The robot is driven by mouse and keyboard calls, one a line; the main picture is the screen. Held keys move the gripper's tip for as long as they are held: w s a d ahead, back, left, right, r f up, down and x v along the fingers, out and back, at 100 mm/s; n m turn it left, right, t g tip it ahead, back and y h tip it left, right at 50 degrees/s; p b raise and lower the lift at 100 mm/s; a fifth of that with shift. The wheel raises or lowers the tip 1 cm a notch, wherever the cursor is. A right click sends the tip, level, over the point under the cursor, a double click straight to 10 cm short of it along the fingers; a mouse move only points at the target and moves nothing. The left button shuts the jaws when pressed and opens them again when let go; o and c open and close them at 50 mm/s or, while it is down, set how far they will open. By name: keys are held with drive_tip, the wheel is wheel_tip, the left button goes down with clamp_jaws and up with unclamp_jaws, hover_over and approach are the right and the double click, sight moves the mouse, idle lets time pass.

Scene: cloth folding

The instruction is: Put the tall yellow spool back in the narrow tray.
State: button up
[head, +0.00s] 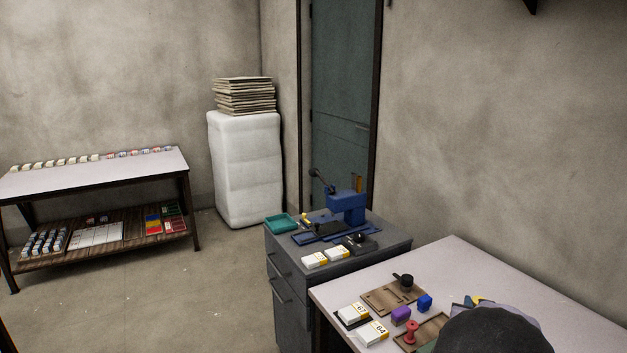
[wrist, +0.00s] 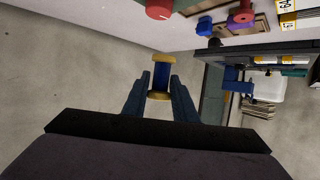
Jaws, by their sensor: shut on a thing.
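My gripper (wrist: 160,84) is shut on the yellow spool (wrist: 160,96), which has yellow ends and a dark blue middle. In the wrist view the spool is between the two fingers, over the floor beyond the table edge in that picture. In the head view a small yellow patch (head: 479,299) shows beside a blue-grey piece, partly hidden behind my dark rounded arm part. A wooden tray (head: 436,325) lies at the table's front with a red spool (head: 411,331) at its left end; my arm hides its right part. I cannot tell for certain whether it is the narrow tray.
Behind is a wooden board (head: 385,301) with a black knobbed thing (head: 403,281). White labelled boxes (head: 371,333) lie at left. The white table (head: 500,268) is clear toward the wall.

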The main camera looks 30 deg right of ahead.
drive_tip(key=w+a+f+n+t+y, duration=0.1)
drive_tip(key=w+a+n+y, duration=0.3)
drive_tip(key=a, duration=1)
drive_tip(key=w+a+f+n+t+y, duration=0.2)
drive_tip(key=w+a+n+y, duration=0.3)
drive_tip(key=a, duration=0.9)
drive_tip(key=w+a+f+n+t+y, duration=0.1)
drive_tip(key=w+a+f+n+y, duration=0.2)
drive_tip(key=a, duration=1)
drive_tip(key=w+n+y, duration=0.2)
drive_tip(key=w, duration=0.1)
drive_tip(key=shift+w+a+f+t+y, duration=0.3)
drive_tip(key=shift+w+a+f, duration=0.05)
drive_tip(key=shift+a+f, duration=0.05)
